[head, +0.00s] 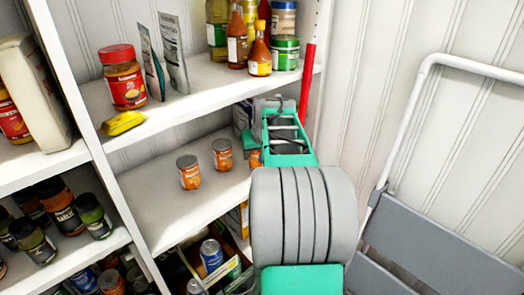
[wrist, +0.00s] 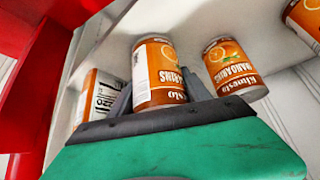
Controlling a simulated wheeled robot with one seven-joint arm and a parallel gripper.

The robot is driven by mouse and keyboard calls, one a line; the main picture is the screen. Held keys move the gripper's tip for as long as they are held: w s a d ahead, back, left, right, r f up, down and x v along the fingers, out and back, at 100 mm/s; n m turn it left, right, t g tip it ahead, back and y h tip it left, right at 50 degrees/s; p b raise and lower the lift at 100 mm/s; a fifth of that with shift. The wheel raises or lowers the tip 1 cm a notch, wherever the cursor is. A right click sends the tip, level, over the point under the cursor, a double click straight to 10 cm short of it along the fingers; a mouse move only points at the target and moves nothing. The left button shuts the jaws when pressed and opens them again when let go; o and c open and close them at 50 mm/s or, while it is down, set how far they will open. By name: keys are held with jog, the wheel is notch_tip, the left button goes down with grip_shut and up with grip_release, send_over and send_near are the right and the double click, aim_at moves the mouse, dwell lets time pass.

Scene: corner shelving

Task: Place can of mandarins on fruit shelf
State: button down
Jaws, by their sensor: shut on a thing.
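A can of mandarins (wrist: 158,75) with an orange label stands between the dark fingers of my gripper (wrist: 160,97) in the wrist view, and the gripper is shut on it. In the head view this can (head: 256,158) shows only in part, at the right end of the middle shelf (head: 165,218), behind my arm. The fingers are hidden there. A second mandarin can (wrist: 235,70) is beside it and also shows in the head view (head: 222,154). A third similar can (head: 188,172) stands further left. I cannot tell whether the held can touches the shelf.
An orange and white labelled item (wrist: 98,100) is close beside the held can. The upper shelf holds a red-lidded jar (head: 122,78), pouches and bottles. A red post (head: 307,82) stands at the shelf's right end. A grey folding chair or ladder (head: 440,235) is at right.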

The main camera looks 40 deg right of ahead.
jog(key=d, duration=0.2)
jog(key=w+d, duration=0.1)
jog(key=shift+w+d, duration=0.1)
jog(key=shift+d, duration=0.25)
jog(key=shift+a+f, duration=0.15)
jog(key=shift+f, duration=0.6)
jog(key=shift+a, duration=0.1)
jog(key=shift+f, duration=0.15)
jog(key=c, duration=0.5)
grip_release()
